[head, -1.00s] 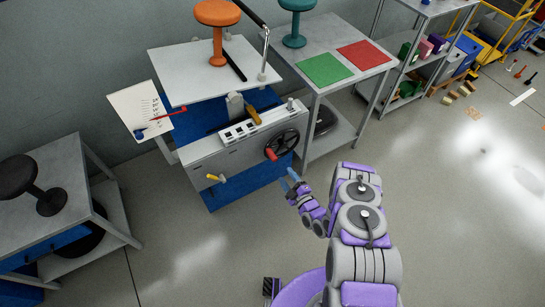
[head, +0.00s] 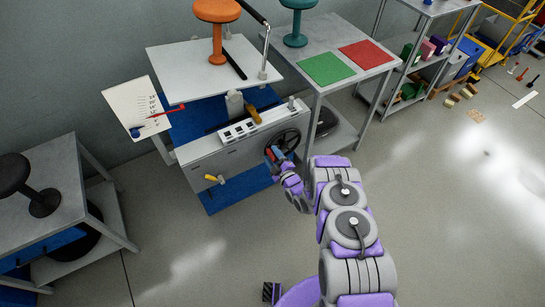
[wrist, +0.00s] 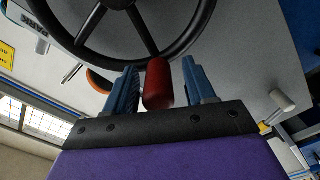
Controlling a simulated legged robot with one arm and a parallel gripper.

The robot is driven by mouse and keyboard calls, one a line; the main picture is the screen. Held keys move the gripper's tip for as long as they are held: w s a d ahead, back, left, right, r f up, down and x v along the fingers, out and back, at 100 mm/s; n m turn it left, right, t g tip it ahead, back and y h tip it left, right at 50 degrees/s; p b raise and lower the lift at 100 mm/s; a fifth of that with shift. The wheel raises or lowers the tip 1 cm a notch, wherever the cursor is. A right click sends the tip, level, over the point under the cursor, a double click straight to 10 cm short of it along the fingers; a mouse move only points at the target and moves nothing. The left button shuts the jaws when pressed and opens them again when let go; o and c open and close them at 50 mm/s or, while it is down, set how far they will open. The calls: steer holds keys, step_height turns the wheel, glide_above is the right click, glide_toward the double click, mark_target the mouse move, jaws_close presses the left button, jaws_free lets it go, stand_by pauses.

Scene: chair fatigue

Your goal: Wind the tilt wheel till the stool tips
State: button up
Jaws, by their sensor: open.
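The tilt wheel (head: 285,141) is a black spoked wheel on the front of the grey machine; its rim and spokes also fill the top of the wrist view (wrist: 125,25). Its red handle (wrist: 158,82) stands between my two blue fingers in the wrist view, with a gap visible on the right side. My gripper (head: 275,154) is open at the wheel's lower left; it also shows in the wrist view (wrist: 160,90). In the head view my gripper hides most of the handle. The orange stool (head: 217,28) stands upright on the white platform (head: 185,75) above the machine.
A yellow-handled crank (head: 215,179) sticks out at the machine's lower left. A clipboard sheet (head: 135,105) is at the left. A table with green (head: 328,68) and red (head: 365,54) mats and a teal stool (head: 297,20) stands right. Floor in front is clear.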

jaws_close()
stand_by(0.4)
